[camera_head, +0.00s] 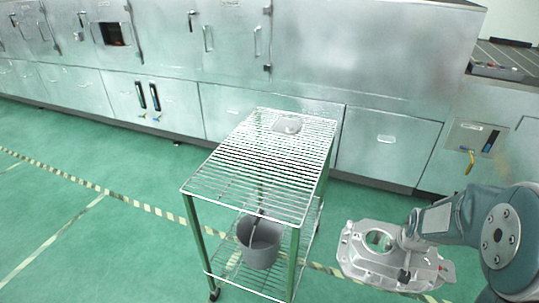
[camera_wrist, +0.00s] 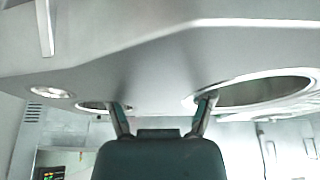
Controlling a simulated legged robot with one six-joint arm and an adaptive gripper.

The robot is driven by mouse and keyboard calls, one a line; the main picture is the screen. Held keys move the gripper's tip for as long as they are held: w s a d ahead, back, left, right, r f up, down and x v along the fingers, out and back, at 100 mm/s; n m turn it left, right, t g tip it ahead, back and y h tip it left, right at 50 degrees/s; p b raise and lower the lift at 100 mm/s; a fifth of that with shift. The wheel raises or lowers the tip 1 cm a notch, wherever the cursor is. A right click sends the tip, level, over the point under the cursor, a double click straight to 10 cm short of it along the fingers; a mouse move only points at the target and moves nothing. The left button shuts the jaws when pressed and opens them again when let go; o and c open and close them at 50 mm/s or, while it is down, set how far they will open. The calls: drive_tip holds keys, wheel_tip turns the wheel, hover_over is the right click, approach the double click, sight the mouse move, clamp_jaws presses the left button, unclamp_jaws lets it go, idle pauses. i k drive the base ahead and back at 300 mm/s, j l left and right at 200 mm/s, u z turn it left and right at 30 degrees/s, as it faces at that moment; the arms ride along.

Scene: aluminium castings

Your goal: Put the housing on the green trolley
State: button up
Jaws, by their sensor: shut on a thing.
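The housing (camera_head: 375,262) is a grey cast aluminium part with a large round opening. It hangs at the lower right in the head view, right of the trolley and clear of it. My gripper (camera_head: 407,262) is shut on the housing at its right side. In the wrist view the housing (camera_wrist: 150,65) fills the upper part, with my gripper's fingers (camera_wrist: 160,118) reaching up to it. The green trolley (camera_head: 190,215) has green legs and a wire top shelf (camera_head: 250,170). A small grey metal piece (camera_head: 287,124) lies at the shelf's far end.
A grey bucket (camera_head: 261,245) stands on the trolley's lower shelf. A long metal machine (camera_head: 370,50) with doors and handles runs behind the trolley. Most of the wire top is bare. Green floor (camera_head: 130,235) with striped tape lies open at the left.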

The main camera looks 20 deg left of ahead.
sight(268, 167)
drive_tip(key=k+j, duration=0.15)
drive_tip(key=j, duration=0.25)
drive_tip(key=k+j, duration=0.15)
drive_tip(key=j, duration=0.25)
drive_tip(key=k+j, duration=0.15)
drive_tip(key=j, duration=0.25)
drive_tip(key=k+j, duration=0.1)
drive_tip(key=j, duration=0.3)
drive_tip(key=k+j, duration=0.1)
drive_tip(key=j, duration=0.25)
drive_tip(key=k+j, duration=0.1)
drive_tip(key=j, duration=0.3)
